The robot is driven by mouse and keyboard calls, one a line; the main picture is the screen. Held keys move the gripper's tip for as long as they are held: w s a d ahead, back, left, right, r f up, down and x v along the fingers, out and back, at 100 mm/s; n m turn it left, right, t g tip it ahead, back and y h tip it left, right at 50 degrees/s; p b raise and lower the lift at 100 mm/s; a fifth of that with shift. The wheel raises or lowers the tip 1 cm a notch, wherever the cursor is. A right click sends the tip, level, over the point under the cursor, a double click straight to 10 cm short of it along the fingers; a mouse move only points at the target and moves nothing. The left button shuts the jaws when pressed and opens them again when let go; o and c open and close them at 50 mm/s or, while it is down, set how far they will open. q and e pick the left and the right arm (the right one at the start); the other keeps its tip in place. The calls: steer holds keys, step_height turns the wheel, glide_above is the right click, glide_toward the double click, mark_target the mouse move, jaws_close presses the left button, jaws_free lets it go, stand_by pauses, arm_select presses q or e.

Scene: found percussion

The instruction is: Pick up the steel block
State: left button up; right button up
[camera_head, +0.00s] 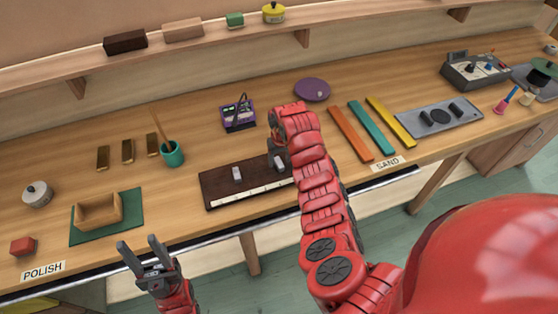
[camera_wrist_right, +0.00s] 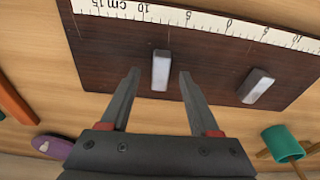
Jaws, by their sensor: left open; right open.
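Two grey metal blocks lie on a dark brown board (camera_head: 222,188) with a white ruler strip along its front edge. One block (camera_wrist_right: 160,70) appears between the fingertips of my right gripper (camera_wrist_right: 160,74) in the wrist view, with gaps on both sides; whether the fingers are down at its level I cannot tell. The other block (camera_wrist_right: 256,86) lies apart, and it also shows in the head view (camera_head: 237,173). My right gripper is open and empty over the board, partly hidden by its own arm. My left gripper (camera_head: 138,243) is open and empty before the bench's front edge.
A teal cup (camera_head: 172,154) with sticks stands left of the board. A purple device (camera_head: 238,115) and purple disc (camera_head: 312,89) lie behind it. Orange (camera_head: 350,133), teal (camera_head: 371,128) and yellow (camera_head: 391,122) bars lie to the right. A wooden box (camera_head: 97,214) sits on a green mat at left.

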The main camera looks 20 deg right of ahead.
steer(key=shift+w+f, duration=0.15)
steer(key=shift+f, duration=0.65)
jaws_close()
